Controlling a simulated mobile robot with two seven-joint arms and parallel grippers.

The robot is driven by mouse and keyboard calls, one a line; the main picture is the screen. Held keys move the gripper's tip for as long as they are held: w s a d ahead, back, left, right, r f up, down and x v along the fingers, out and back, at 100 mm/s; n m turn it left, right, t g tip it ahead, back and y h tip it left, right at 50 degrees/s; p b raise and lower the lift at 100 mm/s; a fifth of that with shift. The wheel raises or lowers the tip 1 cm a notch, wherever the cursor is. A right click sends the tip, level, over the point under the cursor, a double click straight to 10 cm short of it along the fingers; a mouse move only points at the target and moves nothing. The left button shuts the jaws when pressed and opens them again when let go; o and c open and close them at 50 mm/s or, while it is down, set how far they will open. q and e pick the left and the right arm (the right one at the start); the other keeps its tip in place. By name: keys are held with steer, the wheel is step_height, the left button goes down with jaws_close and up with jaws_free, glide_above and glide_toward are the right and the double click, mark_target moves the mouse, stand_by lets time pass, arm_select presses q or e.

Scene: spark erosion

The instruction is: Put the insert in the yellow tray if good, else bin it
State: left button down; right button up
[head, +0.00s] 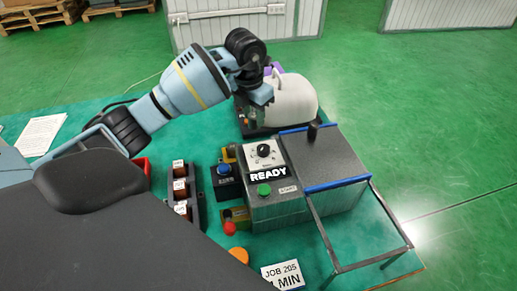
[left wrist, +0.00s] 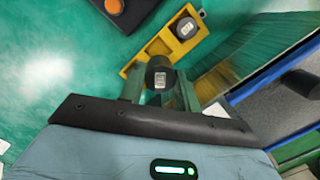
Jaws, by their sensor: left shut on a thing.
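My left gripper (left wrist: 160,92) is shut on the insert (left wrist: 158,74), a dark rounded piece with a pale marked label. It is held over or near one end of the yellow tray (left wrist: 133,66); the height gap is not clear. A similar dark piece (left wrist: 185,28) sits in the tray's far compartment, and the middle compartment looks empty. In the head view my left gripper (head: 258,92) is beside a white rounded machine, and the insert cannot be made out there. A red container (head: 143,164), perhaps the bin, shows partly behind my arm. My right gripper is not in view.
A grey machine box with a READY display (head: 268,173) and an open metal frame (head: 362,230) stands on the green table. A dark rack (head: 181,192) holds labelled pieces. The white rounded machine (head: 290,100) is at the back. An orange button (left wrist: 113,6) lies beyond the tray.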

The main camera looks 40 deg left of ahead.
arm_select(q)
steer(key=shift+f, duration=4.95)
steer(key=shift+f, duration=0.15)
steer(key=c, duration=1)
jaws_free()
steer(key=r, duration=0.4)
steer(key=s+r, duration=0.1)
steer(key=r, duration=0.7)
steer(key=shift+s+r, duration=0.1)
steer(key=shift+s, duration=0.1)
